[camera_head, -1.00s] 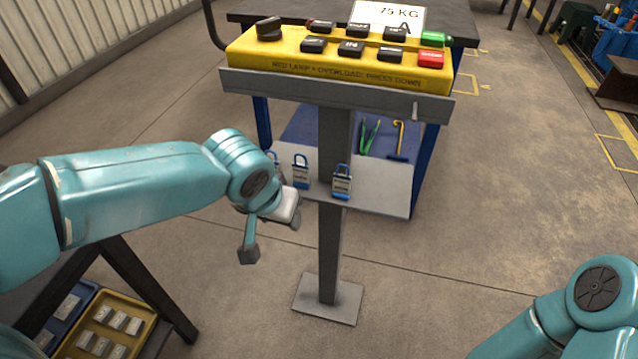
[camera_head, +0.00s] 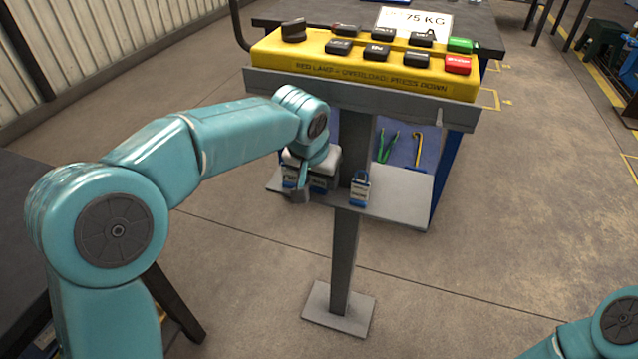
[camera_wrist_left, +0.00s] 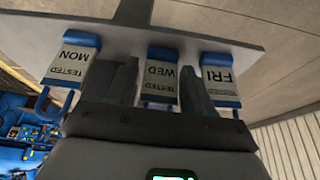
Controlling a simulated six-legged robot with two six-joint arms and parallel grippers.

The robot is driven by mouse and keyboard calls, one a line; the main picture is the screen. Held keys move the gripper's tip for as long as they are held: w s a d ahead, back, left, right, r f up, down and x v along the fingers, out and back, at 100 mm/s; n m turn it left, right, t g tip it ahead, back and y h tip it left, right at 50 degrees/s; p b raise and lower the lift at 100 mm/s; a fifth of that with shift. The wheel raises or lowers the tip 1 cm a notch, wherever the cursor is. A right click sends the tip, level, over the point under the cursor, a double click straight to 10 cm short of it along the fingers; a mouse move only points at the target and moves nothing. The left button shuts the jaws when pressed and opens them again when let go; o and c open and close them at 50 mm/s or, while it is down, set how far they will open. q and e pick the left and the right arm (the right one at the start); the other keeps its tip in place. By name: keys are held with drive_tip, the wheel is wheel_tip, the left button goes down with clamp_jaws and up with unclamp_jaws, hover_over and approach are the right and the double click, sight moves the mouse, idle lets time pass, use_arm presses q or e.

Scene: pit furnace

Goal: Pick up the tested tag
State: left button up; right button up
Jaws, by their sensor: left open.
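Several padlock-shaped tags with blue shackles stand on a grey shelf (camera_head: 400,192). In the head view the rightmost tag (camera_head: 360,190) stands clear, and the others are partly covered by the gripper. My right gripper is out of view.
A grey post (camera_head: 346,250) carries the shelf and, above it, a yellow control panel (camera_head: 365,65) with buttons. Behind is a blue-framed bench (camera_head: 480,25) with green tongs (camera_head: 387,147) and a yellow hooked tool (camera_head: 418,148).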

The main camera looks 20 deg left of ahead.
sight(317, 189)
use_arm(q)
drive_tip(key=c, duration=0.7)
drive_tip(key=shift+r+p, duration=0.4)
drive_tip(key=v, duration=0.1)
drive_tip(key=p+v, duration=0.1)
drive_tip(key=v, duration=0.1)
drive_tip(key=shift+w, duration=0.25)
drive_tip(key=s, duration=0.5)
drive_tip(key=s+a, duration=0.1)
drive_tip(key=s, duration=0.5)
drive_tip(key=s+p, duration=0.1)
drive_tip(key=s, duration=0.5)
drive_tip(key=shift+s+a+f, duration=0.1)
drive_tip(key=shift+s+a, duration=0.05)
